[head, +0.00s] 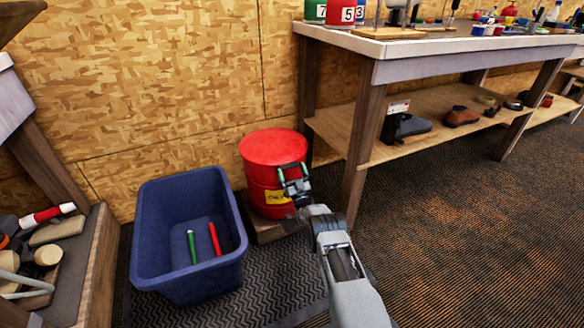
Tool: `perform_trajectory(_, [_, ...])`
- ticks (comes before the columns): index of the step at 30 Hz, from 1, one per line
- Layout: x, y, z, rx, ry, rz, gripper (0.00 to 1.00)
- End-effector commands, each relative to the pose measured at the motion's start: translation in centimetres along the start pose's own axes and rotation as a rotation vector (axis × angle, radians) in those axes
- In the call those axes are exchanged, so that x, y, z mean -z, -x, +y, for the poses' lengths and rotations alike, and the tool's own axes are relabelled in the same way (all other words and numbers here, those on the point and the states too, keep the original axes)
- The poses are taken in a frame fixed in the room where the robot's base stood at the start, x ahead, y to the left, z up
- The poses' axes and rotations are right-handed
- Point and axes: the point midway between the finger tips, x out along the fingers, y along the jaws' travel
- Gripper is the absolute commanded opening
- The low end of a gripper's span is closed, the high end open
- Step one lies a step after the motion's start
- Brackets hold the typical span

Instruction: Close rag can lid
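The red rag can (262,190) stands on a low wooden block against the wall, between the blue bin and the workbench. Its red lid (273,147) lies flat over the top and looks down, though I cannot tell if it is fully seated. A yellow label shows on the can's front. My gripper (292,172) is at the can's front right side, just below the lid's rim in the picture. Its two green-tipped fingers are spread apart with nothing seen between them. I cannot tell whether it touches the can.
A blue bin (151,255) holding a green and a red grip (214,240) stands left of the can on a dark mat (288,283). The workbench (430,66) and its leg stand close on the right. Carpet at right is clear.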

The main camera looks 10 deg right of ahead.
Motion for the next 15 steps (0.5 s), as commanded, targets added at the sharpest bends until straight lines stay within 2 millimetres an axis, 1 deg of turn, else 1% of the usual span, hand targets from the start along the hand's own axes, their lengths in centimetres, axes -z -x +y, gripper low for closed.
perform_trajectory(2, [0.3, -0.5, -0.1, 0.004, 0.001, 0.012, 1.0])
perform_trajectory(9, [0.5, -0.6, -0.2, 0.007, 0.0, 0.017, 1.0])
perform_trajectory(13, [0.6, 0.4, -0.2, 0.006, 0.0, 0.016, 1.0])
perform_trajectory(15, [0.7, 1.5, -0.2, 0.006, -0.001, 0.014, 1.0])
